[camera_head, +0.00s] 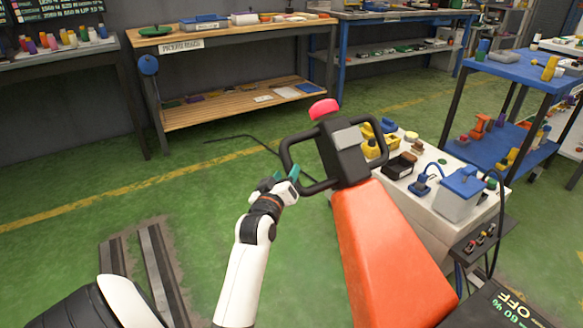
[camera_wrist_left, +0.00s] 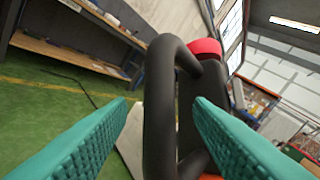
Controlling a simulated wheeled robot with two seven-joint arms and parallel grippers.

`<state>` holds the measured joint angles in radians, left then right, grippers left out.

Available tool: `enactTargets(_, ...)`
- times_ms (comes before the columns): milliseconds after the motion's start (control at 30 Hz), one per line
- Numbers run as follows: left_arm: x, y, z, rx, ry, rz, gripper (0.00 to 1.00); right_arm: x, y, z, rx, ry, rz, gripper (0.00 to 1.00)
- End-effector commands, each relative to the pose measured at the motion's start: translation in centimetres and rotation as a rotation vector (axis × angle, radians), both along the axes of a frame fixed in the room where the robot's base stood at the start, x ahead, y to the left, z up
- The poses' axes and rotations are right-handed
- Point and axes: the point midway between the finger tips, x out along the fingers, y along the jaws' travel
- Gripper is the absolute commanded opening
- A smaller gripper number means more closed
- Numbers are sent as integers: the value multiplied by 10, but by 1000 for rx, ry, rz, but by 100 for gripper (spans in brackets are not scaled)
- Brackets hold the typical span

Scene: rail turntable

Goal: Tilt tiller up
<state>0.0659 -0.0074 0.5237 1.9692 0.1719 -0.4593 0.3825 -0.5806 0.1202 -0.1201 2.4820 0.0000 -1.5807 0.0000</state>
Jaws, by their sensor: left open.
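The tiller (camera_head: 390,255) has an orange arm, a dark head (camera_head: 345,158) with looped black handles on both sides, and a red knob (camera_head: 323,108) on top. My left gripper (camera_head: 290,176) is at the lower part of the left handle loop in the head view. In the left wrist view, its two teal fingers (camera_wrist_left: 160,120) are spread apart, with the black handle loop (camera_wrist_left: 160,100) upright between them or just beyond; contact cannot be told. The red knob also shows in the wrist view (camera_wrist_left: 206,47). My right gripper is not in view.
A white cabinet (camera_head: 420,215) with boxes and connectors on top stands right behind the tiller. A wooden workbench (camera_head: 240,40) is at the back, a blue table (camera_head: 530,68) at the right. Rails (camera_head: 150,270) lie in the floor at left. Green floor left of the tiller is open.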

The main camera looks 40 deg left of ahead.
Motion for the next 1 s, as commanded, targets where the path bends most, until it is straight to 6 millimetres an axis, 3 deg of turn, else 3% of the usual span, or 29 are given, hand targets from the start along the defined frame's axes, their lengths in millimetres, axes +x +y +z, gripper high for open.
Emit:
enactTargets(100, 22, 10, -1, 1, -1, 0, 47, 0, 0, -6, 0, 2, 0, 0)
enactTargets(300, 44, 20, -1, 2, 1, -1, 47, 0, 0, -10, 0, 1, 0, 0)
enactTargets(700, 50, 23, -1, 1, 2, -1, 47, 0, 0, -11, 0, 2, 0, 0)
enactTargets(1000, 50, 23, -1, 1, 2, -1, 0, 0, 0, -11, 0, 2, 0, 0)
